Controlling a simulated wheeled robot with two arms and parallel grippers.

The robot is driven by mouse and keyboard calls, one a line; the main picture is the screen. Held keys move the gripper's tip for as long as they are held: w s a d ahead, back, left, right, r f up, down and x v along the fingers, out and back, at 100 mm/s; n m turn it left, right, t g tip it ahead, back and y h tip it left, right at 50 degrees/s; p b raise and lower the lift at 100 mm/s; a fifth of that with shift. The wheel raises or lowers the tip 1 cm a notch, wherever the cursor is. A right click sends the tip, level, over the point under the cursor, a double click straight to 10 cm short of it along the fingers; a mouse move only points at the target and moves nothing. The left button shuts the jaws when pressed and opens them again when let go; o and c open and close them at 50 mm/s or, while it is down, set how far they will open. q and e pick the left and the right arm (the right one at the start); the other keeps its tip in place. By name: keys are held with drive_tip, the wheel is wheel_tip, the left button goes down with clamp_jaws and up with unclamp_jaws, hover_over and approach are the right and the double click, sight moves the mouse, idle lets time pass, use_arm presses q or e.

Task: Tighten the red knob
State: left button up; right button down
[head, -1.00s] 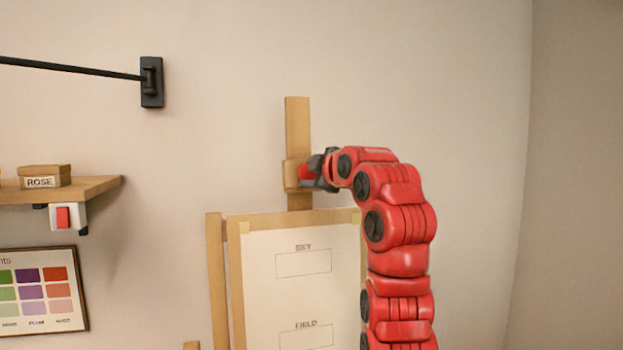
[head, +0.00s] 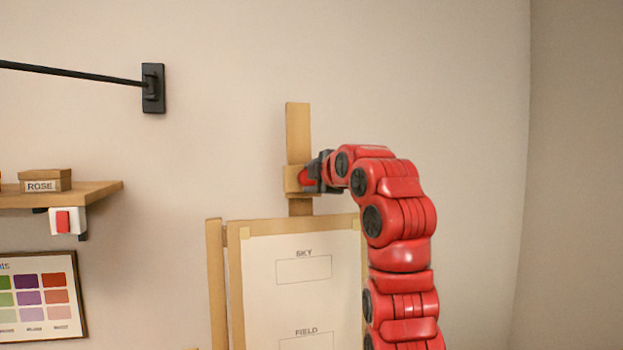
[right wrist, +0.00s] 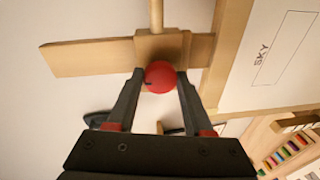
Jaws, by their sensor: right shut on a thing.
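The red knob (right wrist: 160,76) sits on the wooden clamp block (right wrist: 158,46) of the easel's upright post. In the head view a bit of the red knob (head: 304,177) shows at the clamp block (head: 290,179), mostly hidden by my gripper. My right gripper (head: 312,174) reaches in from the right. In the right wrist view its two dark fingers (right wrist: 160,80) are shut on the knob, one on each side. My left gripper is not in view.
The easel's canvas (head: 300,280), marked SKY and FIELD, stands just below the clamp. At left are a shelf (head: 90,193) with a ROSE box (head: 45,181), a red switch (head: 63,222) and a colour chart (head: 40,295). The wall right of my arm is clear.

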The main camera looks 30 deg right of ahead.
drive_tip(key=shift+c, duration=1.6)
unclamp_jaws()
drive_tip(key=v, duration=1.7)
drive_tip(key=shift+s+p, duration=0.25)
drive_tip(key=shift+p, duration=0.15)
